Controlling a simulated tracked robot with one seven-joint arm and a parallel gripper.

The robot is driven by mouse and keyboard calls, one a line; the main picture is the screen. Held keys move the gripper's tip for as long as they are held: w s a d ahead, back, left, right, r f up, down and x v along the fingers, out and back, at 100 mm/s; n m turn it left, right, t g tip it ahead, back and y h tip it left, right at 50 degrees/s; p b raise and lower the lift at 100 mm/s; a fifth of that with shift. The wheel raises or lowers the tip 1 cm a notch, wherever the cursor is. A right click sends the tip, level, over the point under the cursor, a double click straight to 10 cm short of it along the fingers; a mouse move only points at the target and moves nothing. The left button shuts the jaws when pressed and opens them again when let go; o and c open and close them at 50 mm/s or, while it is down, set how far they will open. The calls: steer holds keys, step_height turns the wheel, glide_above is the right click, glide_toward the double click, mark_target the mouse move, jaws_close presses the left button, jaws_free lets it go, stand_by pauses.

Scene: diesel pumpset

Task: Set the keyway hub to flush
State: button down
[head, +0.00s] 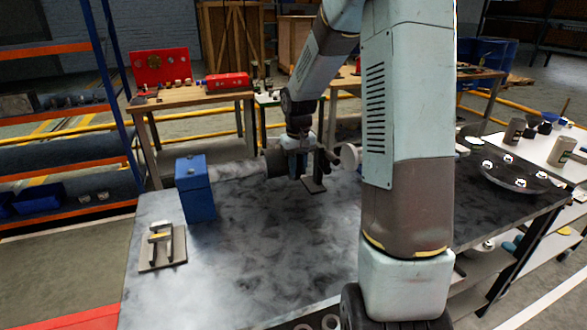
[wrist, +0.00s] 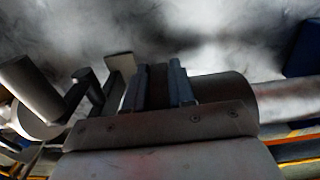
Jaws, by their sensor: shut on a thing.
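The keyway hub (head: 274,162) is a dark, thick cylinder at the right end of a pale horizontal shaft (head: 236,169). The shaft comes out of a blue block (head: 195,190) on the bench. My gripper (head: 297,172) is shut on the hub, near its right side. In the wrist view, my two blue-grey fingers (wrist: 160,80) lie against the dark hub (wrist: 235,95), and the shaft (wrist: 285,95) runs out to the right. My fingers and wrist hide part of the hub. The keyway and the hub's exact position along the shaft cannot be made out.
A dark upright stand (head: 315,183) is close to the right of my gripper, with a grey round-faced piece (head: 350,156) beyond it. A plate with a yellow-and-grey handle-shaped piece (head: 161,242) lies front left. A round tray (head: 515,182) sits right. The bench middle is clear.

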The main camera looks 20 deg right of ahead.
steer(key=c, duration=1.2)
jaws_free()
steer(key=shift+d, duration=0.35)
steer(key=shift+c, duration=0.2)
steer(key=shift+o, duration=1)
steer(key=shift+a, duration=0.1)
step_height(320, 180, up, 14)
steer(key=shift+f, duration=0.15)
steer(key=s+a+r+t, duration=0.2)
steer(key=s, duration=0.7)
steer(key=s+a+r+t, duration=0.1)
steer(key=s+a+r, duration=0.1)
steer(key=s, duration=0.8)
steer(key=s+a+r+t, duration=0.2)
steer(key=s, duration=0.7)
steer(key=shift+s+a+r+t, duration=0.15)
steer(key=shift+s+r+t, duration=0.05)
steer(key=shift+s+t, duration=0.15)
